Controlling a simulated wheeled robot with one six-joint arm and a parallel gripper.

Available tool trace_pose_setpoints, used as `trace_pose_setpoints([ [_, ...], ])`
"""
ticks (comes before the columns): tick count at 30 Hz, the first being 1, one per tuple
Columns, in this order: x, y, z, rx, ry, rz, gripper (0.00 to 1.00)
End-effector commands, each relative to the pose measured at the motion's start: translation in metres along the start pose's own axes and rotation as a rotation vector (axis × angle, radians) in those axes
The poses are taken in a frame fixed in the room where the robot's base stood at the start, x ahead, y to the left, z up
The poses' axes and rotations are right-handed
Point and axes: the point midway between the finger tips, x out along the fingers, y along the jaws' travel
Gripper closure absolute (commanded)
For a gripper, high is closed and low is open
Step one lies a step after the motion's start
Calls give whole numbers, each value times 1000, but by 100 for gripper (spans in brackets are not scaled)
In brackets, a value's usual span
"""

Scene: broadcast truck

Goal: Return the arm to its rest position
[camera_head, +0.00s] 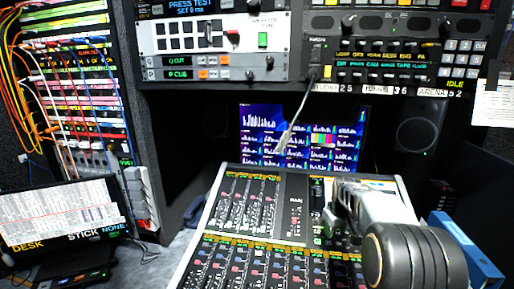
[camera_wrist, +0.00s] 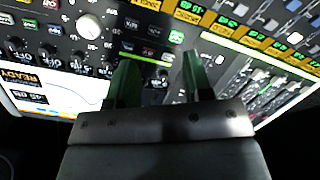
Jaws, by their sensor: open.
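My gripper (camera_wrist: 158,82) is open and empty in the wrist view, with its two green fingers apart over the mixing console (camera_wrist: 130,45). In the head view my arm comes in from the lower right, and my gripper (camera_head: 335,215) hangs over the right part of the console (camera_head: 237,205). The fingertips are partly hidden there by the wrist. I cannot tell whether they touch the panel.
A patch bay (camera_head: 75,95) with cables and a laptop-like screen (camera_head: 55,215) are at left. A blue binder (camera_head: 470,250) lies right of my arm.

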Motion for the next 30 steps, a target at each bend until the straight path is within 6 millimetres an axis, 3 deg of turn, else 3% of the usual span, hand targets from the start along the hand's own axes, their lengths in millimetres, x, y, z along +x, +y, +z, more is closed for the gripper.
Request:
trace_pose_setpoints([
  [9,-48,-112,136,334,-51,-38,54],
  [15,-61,-155,198,359,-20,-42,54],
  [20,-71,-170,219,327,31,-40,54],
  [30,-89,-176,216,300,103,-36,54],
])
